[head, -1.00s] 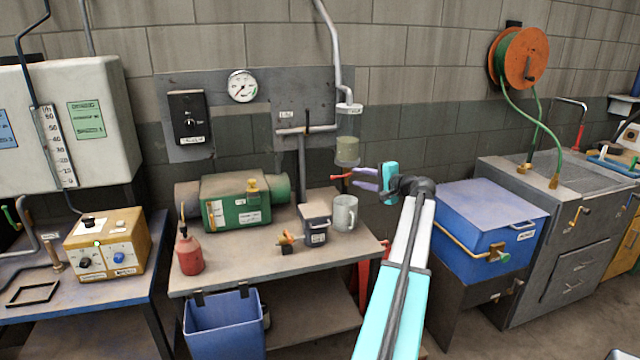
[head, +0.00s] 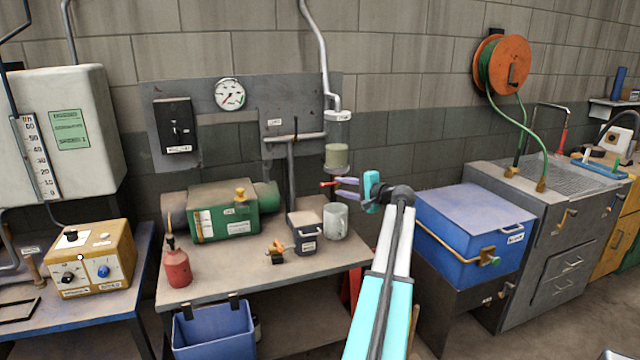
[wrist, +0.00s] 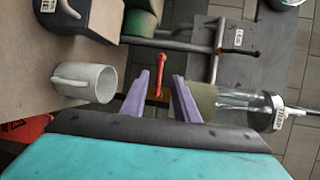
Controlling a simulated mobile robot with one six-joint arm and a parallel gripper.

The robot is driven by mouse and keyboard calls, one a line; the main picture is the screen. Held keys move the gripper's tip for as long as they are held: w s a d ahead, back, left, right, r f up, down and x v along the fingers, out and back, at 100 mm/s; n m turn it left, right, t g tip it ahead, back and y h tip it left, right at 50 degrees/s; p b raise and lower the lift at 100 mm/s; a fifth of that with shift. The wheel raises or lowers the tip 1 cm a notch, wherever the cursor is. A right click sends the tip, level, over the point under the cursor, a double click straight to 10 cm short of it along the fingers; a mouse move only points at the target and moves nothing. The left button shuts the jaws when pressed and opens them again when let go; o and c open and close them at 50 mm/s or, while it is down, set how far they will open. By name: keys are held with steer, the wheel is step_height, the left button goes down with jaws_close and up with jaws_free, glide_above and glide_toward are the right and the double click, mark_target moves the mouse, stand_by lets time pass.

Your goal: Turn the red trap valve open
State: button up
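The red trap valve handle (head: 327,184) sticks out just below the clear trap bowl (head: 337,135) on the wall pipe. In the wrist view the red handle (wrist: 160,72) stands nearly upright in the picture, with its lower end by a brass-coloured part (wrist: 158,97). My gripper (head: 339,188) has two purple fingers and points left at the handle. In the wrist view my gripper (wrist: 162,76) is open, with one finger on each side of the handle and a visible gap to both. The trap bowl (wrist: 240,108) shows right of the fingers.
A grey mug (head: 336,221) stands on the bench below my gripper; it also shows close left of the fingers in the wrist view (wrist: 95,82). A small dark box (head: 304,233) is beside it. A blue chest (head: 470,220) stands right of my arm.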

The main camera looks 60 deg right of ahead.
mark_target(331, 183)
steer(key=p+x, duration=0.2)
steer(key=x, duration=0.9)
steer(key=shift+w+p, duration=0.25)
steer(key=shift+p, duration=0.1)
steer(key=shift+d+f, duration=0.1)
jaws_close()
stand_by(1.0)
